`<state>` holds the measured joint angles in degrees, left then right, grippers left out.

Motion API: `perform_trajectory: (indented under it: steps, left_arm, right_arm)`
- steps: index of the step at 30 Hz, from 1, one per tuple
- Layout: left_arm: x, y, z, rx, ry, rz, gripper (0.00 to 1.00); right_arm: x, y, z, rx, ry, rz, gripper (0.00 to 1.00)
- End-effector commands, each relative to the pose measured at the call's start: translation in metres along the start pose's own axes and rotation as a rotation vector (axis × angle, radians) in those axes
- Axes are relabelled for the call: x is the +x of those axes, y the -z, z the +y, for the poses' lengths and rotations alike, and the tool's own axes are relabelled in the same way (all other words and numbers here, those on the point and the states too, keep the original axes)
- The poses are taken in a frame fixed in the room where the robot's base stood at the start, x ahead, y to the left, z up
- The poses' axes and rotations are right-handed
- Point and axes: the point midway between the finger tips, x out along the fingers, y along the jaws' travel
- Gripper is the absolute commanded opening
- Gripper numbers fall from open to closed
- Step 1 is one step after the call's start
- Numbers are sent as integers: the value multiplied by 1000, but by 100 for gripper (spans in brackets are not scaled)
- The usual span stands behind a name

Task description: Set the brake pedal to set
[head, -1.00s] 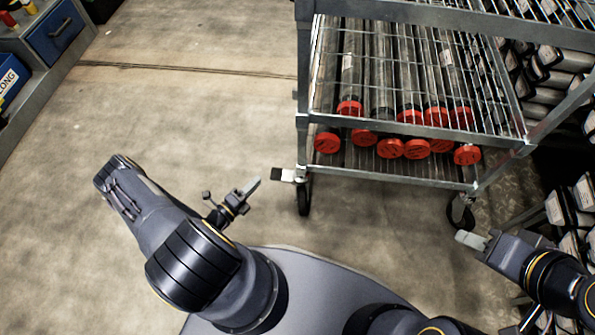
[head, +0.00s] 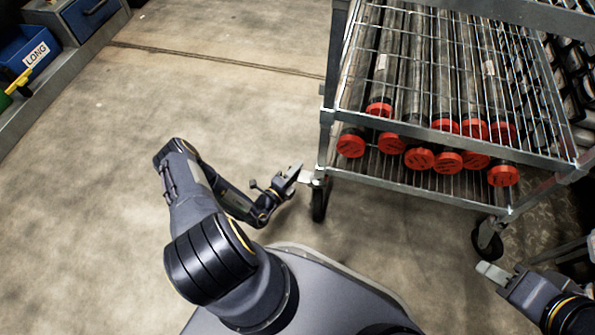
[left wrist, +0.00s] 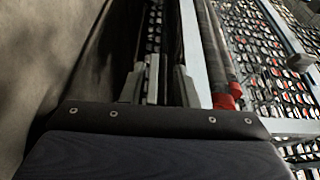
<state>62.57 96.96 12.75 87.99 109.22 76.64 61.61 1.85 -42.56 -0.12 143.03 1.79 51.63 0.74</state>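The brake pedal (head: 309,180) is a small pale tab at the front left caster (head: 319,203) of the wire cart (head: 345,168). My left gripper (head: 294,171) is low over the floor, just left of the pedal. Its fingertips are close to the pedal; I cannot tell whether they touch it. In the left wrist view the two fingers (left wrist: 165,80) show with a narrow dark gap between them, and the pedal cannot be made out. My right gripper (head: 490,272) looks shut and empty, near the cart's front right caster (head: 488,240).
The cart carries several grey tubes with red caps (head: 447,162) on its shelves. A workbench (head: 45,90) with a blue bin marked LONG (head: 28,50) stands at the left. The floor (head: 100,190) between bench and cart is clear.

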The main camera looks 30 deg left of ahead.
Motion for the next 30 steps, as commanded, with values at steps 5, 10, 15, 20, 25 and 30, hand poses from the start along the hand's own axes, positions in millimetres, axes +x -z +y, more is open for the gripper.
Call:
perform_trajectory:
  steps: [5, 10, 15, 20, 25, 30]
  left_arm:
    - [6, 0, 0, 1, 0, 1, 27]
    - [6, 0, 0, 1, 0, 0, 27]
    - [6, 0, 0, 1, 0, 1, 9]
    - [6, 0, -1, 0, 3, 1, 0]
    - [6, 0, -3, -1, 6, 1, 0]
    - [5, -13, -1, -26, 22, -3, 0]
  right_arm:
    - [2, -1, 1, 0, 0, 0, 36]
    - [2, -1, 1, 0, 0, 0, 36]
    - [2, -1, 1, 0, 0, 0, 36]
    - [1, -1, 1, 0, 0, 0, 36]
    - [1, -1, 0, 0, 0, 0, 36]
    - [5, -2, 2, 0, 0, 0, 36]
